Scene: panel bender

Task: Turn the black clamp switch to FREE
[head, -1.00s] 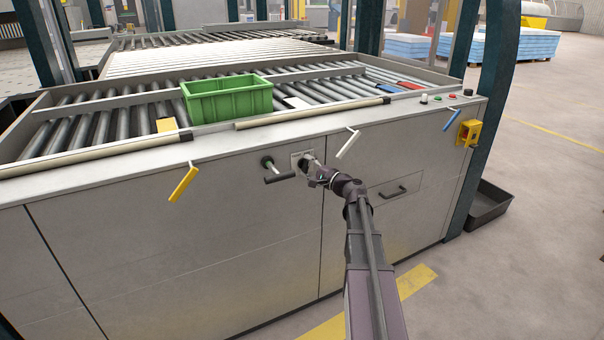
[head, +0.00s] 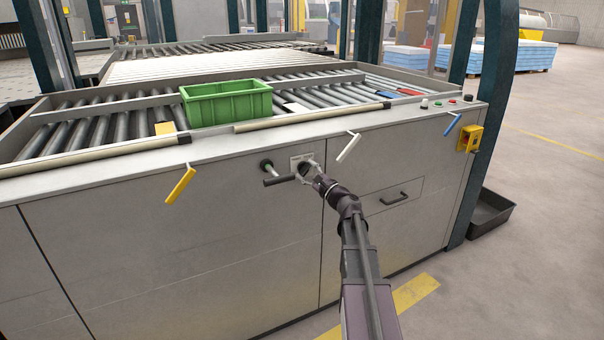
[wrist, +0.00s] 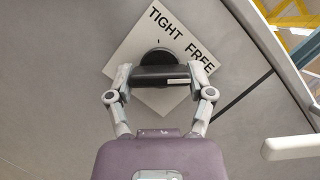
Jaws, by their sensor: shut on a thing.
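The black clamp switch (wrist: 152,77) sits on a white label plate (wrist: 130,48) marked TIGHT and FREE. In the wrist view its bar lies level across the picture, while the plate and its words are tilted. A pale line marks the bar's right end, on the side of the word FREE (wrist: 200,56). My gripper (wrist: 160,84) is shut on the switch, one finger at each end of the bar. In the head view my gripper (head: 309,172) is at the plate (head: 296,160) on the cabinet front and partly hides the switch.
A black lever handle (head: 279,180) sticks out just left of the plate. A white lever (head: 348,147) is to the right, a yellow lever (head: 180,185) farther left. A drawer handle (head: 394,198) is lower right. A green crate (head: 228,104) stands on the rollers above.

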